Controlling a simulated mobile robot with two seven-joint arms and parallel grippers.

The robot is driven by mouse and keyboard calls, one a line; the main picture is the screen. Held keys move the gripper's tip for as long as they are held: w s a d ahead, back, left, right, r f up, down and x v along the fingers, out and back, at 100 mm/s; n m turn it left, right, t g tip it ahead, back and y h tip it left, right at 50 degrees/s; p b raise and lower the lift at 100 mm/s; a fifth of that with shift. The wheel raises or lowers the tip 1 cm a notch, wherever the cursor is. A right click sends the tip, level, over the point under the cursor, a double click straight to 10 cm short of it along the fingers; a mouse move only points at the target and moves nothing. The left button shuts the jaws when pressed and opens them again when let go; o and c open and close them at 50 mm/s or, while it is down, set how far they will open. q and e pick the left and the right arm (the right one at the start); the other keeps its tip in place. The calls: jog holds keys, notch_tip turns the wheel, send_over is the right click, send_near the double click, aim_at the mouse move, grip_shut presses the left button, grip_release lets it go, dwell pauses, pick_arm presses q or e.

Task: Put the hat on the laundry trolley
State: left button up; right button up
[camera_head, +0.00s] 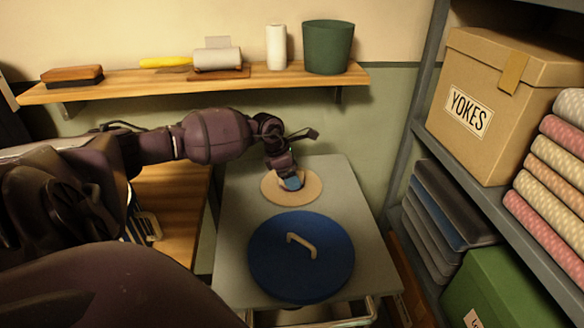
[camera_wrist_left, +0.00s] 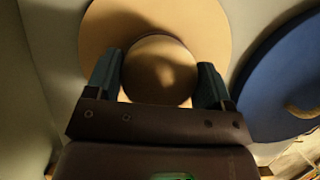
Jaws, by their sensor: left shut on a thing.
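The hat (camera_head: 309,187) is tan, with a round flat brim and a raised crown. It is at the far part of the grey top of the laundry trolley (camera_head: 236,240), and I cannot tell whether its brim touches that top. My left gripper (camera_head: 290,181) is shut on the hat's crown from above and hides part of it. In the left wrist view the fingers (camera_wrist_left: 160,85) stand on either side of the round crown (camera_wrist_left: 160,70), with the brim (camera_wrist_left: 210,25) spreading beyond. My right gripper is not in view.
A blue round lid (camera_head: 275,265) with a tan handle lies on the trolley in front of the hat. A wooden wall shelf (camera_head: 200,88) holds a green pot (camera_head: 328,47) and other items. A metal rack (camera_head: 415,120) with a YOKES box (camera_head: 490,75) stands at right.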

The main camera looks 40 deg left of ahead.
pick_arm(q)
jog(key=shift+f, duration=0.15)
jog(key=o, duration=0.9)
jog(key=shift+r, duration=0.25)
jog(key=v, duration=0.5)
jog(key=shift+s+a+r+p, duration=0.1)
jog(key=shift+r+p, duration=0.15)
jog(key=shift+p, duration=0.15)
jog(key=s+a, duration=0.4)
jog(key=s, duration=0.1)
jog(key=s+a+p, duration=0.1)
jog(key=s+a, duration=0.1)
jog(key=s, duration=0.1)
jog(key=shift+a+f, duration=0.2)
jog(key=shift+f, duration=0.1)
jog(key=shift+s+a, duration=0.45)
jog(key=shift+s, duration=0.15)
